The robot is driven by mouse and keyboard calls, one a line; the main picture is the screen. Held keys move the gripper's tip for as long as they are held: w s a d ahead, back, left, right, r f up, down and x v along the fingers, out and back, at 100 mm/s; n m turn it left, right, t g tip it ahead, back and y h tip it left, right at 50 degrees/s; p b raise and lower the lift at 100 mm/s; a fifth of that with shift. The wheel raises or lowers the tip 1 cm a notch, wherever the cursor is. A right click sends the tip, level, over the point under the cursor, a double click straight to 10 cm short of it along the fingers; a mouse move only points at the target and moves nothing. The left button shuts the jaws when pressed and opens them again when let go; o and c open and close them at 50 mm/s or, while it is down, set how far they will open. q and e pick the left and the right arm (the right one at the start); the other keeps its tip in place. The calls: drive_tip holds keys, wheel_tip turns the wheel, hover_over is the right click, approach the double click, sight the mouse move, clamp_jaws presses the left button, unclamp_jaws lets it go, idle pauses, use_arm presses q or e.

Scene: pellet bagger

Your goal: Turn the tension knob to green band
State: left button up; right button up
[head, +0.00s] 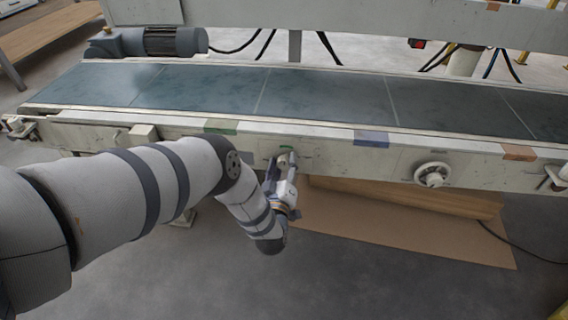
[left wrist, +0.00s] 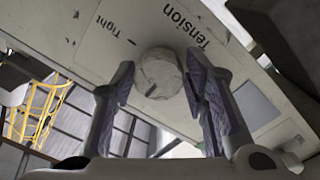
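The tension knob (left wrist: 158,72) is a pale, worn round knob with a short dark mark near its lower edge, on the conveyor's side panel. The word "Tension" is printed to its right and "Tight" to its upper left in the left wrist view. My left gripper (left wrist: 160,95) is open, one finger on each side of the knob, with narrow gaps visible; contact cannot be told. In the head view the left gripper (head: 284,162) is at the panel and mostly hides the knob. No green band shows beside the knob in the wrist view. My right gripper is not in view.
The conveyor belt (head: 320,98) runs above the panel. A green patch (head: 221,127), a blue patch (head: 371,138) and an orange patch (head: 519,152) mark its side rail. Cardboard (head: 400,230) lies on the floor below.

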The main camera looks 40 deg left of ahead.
use_arm(q)
drive_tip(key=shift+o, duration=0.3)
drive_tip(key=shift+s, duration=0.1)
drive_tip(key=v, duration=1.2)
